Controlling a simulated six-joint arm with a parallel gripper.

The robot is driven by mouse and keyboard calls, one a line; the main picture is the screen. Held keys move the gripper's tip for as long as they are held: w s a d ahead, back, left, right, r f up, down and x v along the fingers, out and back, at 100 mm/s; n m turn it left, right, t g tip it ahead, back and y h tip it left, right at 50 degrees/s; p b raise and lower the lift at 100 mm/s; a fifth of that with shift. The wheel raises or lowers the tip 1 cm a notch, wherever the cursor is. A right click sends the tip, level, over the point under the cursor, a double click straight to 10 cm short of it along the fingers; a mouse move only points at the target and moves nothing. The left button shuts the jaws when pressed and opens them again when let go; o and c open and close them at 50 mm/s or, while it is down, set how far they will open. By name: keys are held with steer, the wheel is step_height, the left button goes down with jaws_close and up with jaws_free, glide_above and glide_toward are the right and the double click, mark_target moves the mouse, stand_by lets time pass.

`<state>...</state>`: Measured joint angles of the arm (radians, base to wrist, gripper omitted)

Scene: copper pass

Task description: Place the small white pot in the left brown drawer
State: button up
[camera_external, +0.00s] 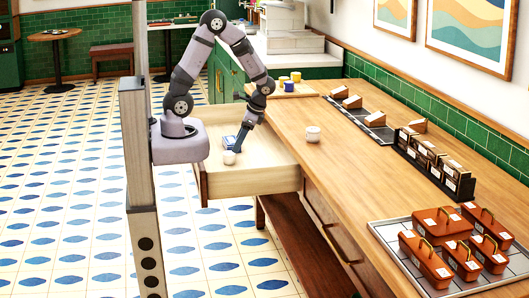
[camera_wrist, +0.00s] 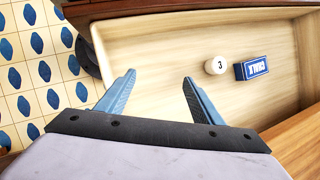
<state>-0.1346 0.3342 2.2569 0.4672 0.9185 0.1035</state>
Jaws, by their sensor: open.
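A small white round pot (camera_external: 229,157) is inside the open drawer (camera_external: 255,182), near its front left. In the wrist view the white pot (camera_wrist: 215,66) shows a "3" on top and sits on the pale drawer floor (camera_wrist: 165,55), beside a blue box. My gripper (camera_external: 236,149) points down into the drawer close to the pot. In the wrist view my gripper (camera_wrist: 158,84) has its blue fingers wide apart with nothing between them. The pot is beyond the right finger, apart from it.
The blue box (camera_wrist: 252,68) lies in the drawer. Another small whitish pot (camera_external: 313,134) stands on the wooden counter (camera_external: 345,165) to the right. Yellow and blue cups (camera_external: 289,82) stand farther back. Red boxes (camera_external: 460,245) fill a tray at front right.

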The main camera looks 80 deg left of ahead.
steer(key=s+d+r+n+t+h, duration=0.1)
steer(key=d+r+n+t+h, duration=0.2)
steer(key=d, duration=0.9)
steer(key=shift+s+d+r+n+t+h, duration=0.15)
steer(key=shift+r+n+t+h, duration=0.2)
steer(key=shift+n+t+h, duration=0.05)
steer(key=shift+r, duration=0.1)
